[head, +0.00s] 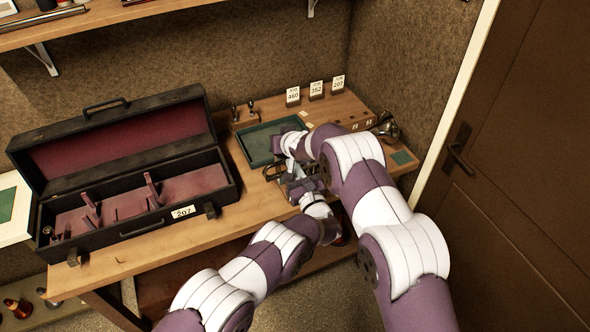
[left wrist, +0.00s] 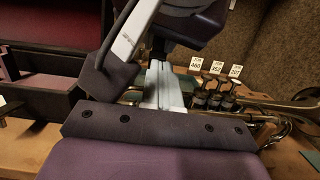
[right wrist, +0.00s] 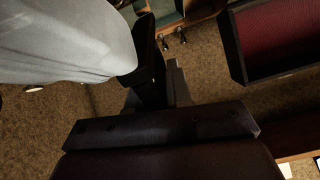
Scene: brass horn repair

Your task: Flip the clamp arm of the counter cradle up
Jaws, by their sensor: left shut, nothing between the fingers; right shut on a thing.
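The brass horn lies on the counter, its bell (head: 387,125) showing past my right arm; its brass tubing (left wrist: 285,110) and several valves show in the left wrist view. The counter cradle and its clamp arm cannot be made out behind my arms. My left gripper (head: 298,186) is shut and empty, low over the counter by the horn's left end. My right gripper (head: 290,148) is just beyond it, above the green tray's right side. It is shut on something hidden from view. In the left wrist view the other gripper's dark parts stand close above my left fingers (left wrist: 163,85).
An open black case (head: 105,232) with red lining fills the counter's left. A green tray (head: 255,149) lies behind the grippers. Number cards (head: 316,90) stand along the back. A shelf (head: 90,18) hangs above; a door (head: 525,170) is at the right.

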